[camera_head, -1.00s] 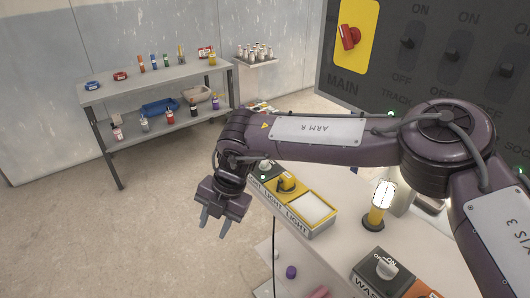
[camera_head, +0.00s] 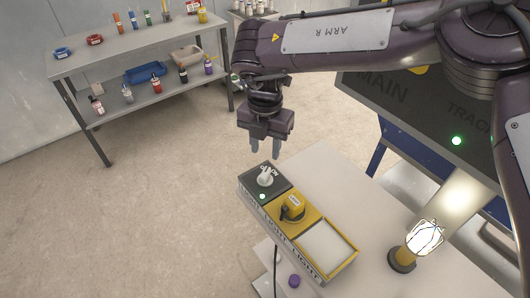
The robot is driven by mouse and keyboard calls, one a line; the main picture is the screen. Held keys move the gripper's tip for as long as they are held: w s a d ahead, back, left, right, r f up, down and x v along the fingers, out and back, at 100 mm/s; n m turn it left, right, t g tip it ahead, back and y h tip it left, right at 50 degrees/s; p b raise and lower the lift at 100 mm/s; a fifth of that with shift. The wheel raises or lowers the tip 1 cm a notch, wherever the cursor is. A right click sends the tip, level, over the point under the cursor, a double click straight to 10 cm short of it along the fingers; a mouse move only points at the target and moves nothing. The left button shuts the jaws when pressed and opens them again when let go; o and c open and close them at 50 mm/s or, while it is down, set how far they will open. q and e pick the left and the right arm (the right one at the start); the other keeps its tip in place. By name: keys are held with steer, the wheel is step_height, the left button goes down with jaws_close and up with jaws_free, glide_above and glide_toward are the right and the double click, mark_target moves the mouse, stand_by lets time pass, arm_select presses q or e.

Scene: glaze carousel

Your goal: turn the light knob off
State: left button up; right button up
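The light knob (camera_head: 265,177) is a pale knob on the dark end of a box whose side carries the word LIGHT. Lettering is printed beside the knob, and a small green light (camera_head: 262,196) glows near it. A lamp (camera_head: 424,238) with a yellow base is lit at the right. My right gripper (camera_head: 266,149) points down just beyond the knob in the picture, its two fingers apart and empty; I see no contact with the knob. My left gripper is not in view.
A black and yellow fixture (camera_head: 292,208) and a pale yellow-framed panel (camera_head: 325,247) sit beside the knob on the same box. A dark switch board (camera_head: 410,105) stands at the right. A grey shelf (camera_head: 130,40) with bottles is at the back left, with open floor before it.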

mark_target(265, 172)
steer(key=f, duration=0.1)
steer(key=s+f+p, duration=0.1)
steer(key=f, duration=0.2)
steer(key=shift+s+f, duration=0.25)
steer(key=shift+s, duration=0.1)
steer(key=shift+w+f+p, duration=0.2)
steer(key=shift+f, duration=0.3)
steer(key=shift+w+f+p, duration=0.15)
steer(key=shift+w+f, duration=0.05)
steer(key=shift+f, duration=0.3)
steer(key=shift+s+f, duration=0.1)
steer(key=shift+f, duration=0.1)
steer(key=shift+s, duration=0.1)
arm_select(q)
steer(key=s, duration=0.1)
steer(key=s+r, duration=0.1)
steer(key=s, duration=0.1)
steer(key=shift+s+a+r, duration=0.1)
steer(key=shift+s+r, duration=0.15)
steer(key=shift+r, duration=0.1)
arm_select(e)
jaws_close()
